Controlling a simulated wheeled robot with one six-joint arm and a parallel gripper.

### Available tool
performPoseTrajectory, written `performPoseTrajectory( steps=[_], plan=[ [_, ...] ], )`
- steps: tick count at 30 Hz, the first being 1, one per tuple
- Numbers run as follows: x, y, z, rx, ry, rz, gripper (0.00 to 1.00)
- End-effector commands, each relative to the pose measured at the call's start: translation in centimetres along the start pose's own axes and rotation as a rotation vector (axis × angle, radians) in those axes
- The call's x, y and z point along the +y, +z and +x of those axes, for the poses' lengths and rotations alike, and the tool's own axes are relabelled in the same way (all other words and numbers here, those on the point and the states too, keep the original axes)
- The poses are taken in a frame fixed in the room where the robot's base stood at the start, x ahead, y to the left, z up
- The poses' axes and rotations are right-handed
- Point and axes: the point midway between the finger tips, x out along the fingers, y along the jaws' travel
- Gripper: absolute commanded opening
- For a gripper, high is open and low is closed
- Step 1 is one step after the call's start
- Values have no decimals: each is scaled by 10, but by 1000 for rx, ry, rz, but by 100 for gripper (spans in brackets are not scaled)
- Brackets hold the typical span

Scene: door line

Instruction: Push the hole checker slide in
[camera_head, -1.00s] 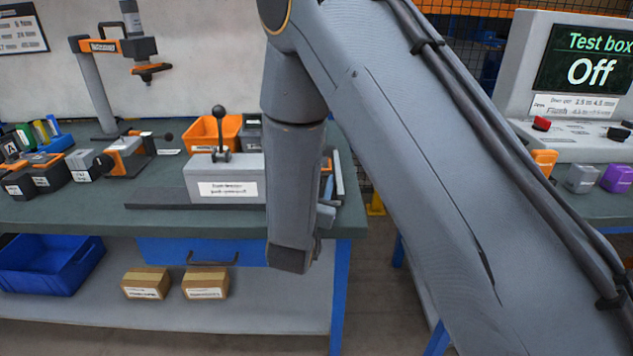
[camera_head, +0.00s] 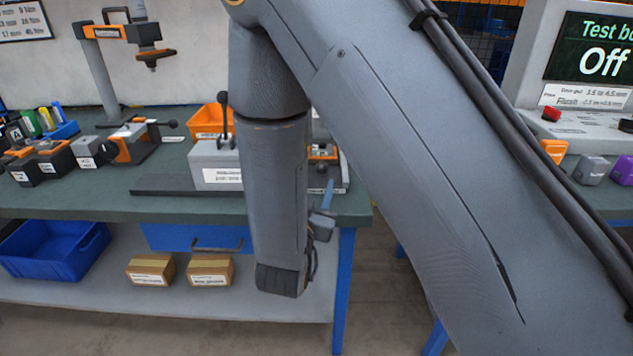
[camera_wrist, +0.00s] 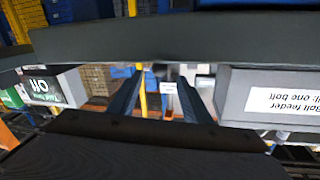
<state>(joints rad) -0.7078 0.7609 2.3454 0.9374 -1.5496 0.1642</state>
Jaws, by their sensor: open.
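I cannot read a hole checker label in any view. A small grey and orange device (camera_head: 325,153) on the bench, right of the feeder, is partly hidden behind my arm; I cannot tell whether it is the checker. In the wrist view my gripper (camera_wrist: 158,76) is open, its two dark fingers apart with nothing between them. In the head view a part of it (camera_head: 322,222) shows at the bench's front edge, and my arm hides the remainder. I see no contact with the device.
The grey bolt feeder (camera_head: 205,163) with its upright lever stands left of my arm; its label shows upside down in the wrist view (camera_wrist: 285,101). An orange clamp-like fixture (camera_head: 132,142) stands farther left. The test box (camera_head: 590,70) at right reads Off. Floor is free between benches.

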Motion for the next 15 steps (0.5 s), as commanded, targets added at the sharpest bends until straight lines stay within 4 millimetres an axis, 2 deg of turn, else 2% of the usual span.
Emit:
performPoseTrajectory(
  steps=[8, 15],
  plan=[
    [0, -1, -2, -1, 0, -1, 44],
    [-1, -4, -22, -2, 1, -3, 44]
  ],
)
